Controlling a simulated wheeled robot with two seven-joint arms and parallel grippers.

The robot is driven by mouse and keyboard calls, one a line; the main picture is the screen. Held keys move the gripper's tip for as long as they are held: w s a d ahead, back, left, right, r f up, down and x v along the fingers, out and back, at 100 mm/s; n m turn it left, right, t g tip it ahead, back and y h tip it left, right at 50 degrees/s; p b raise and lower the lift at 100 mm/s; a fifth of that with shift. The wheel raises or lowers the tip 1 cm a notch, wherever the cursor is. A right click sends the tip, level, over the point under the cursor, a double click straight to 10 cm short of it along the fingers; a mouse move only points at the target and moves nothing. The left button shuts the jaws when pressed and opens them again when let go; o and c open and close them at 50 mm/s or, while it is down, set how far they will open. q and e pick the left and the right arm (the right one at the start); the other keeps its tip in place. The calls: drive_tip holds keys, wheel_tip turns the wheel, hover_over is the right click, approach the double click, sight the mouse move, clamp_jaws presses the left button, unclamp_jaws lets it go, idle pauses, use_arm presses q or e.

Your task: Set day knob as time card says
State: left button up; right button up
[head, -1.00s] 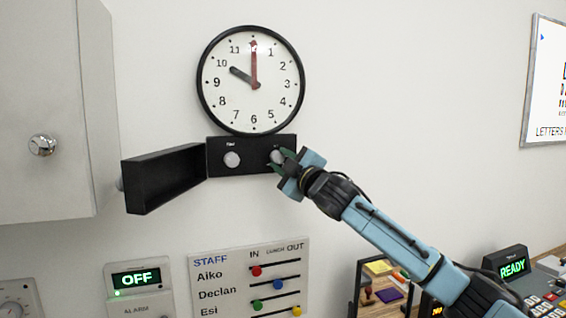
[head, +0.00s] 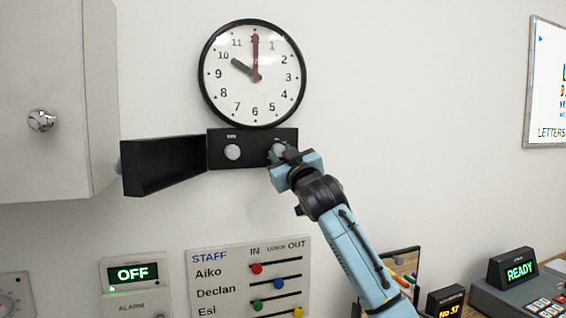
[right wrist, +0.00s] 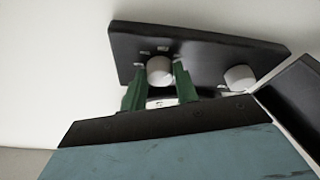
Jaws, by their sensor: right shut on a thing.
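A black panel (head: 254,160) below the wall clock (head: 252,74) carries two round pale knobs, the left knob (head: 233,152) and the right knob (head: 278,149). Their labels are too small to read. My right gripper (head: 281,154) is shut on the right knob. In the right wrist view the picture is turned, and the green fingers (right wrist: 158,74) stand on either side of the gripped knob (right wrist: 159,69); the other knob (right wrist: 239,77) is free. The clock reads ten o'clock, with a red long hand. I see no time card. My left gripper is not in view.
A black cover (head: 163,166) hangs open left of the panel. A grey cabinet (head: 55,100) is at far left. Below are an alarm box (head: 134,274) reading OFF and a staff board (head: 250,278). A READY display (head: 513,268) stands at right.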

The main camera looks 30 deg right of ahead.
drive_tip(key=shift+m+h, duration=0.3)
drive_tip(key=shift+m, duration=0.9)
drive_tip(key=shift+b, duration=0.3)
drive_tip(key=o, duration=1)
drive_tip(key=shift+c, duration=0.2)
drive_tip(key=b+v, duration=0.3)
drive_tip(key=v, duration=1)
drive_tip(key=shift+s+a+b, duration=0.15)
drive_tip(key=shift+a+b, duration=0.05)
drive_tip(key=shift+b, duration=0.2)
drive_tip(key=shift+f, duration=0.1)
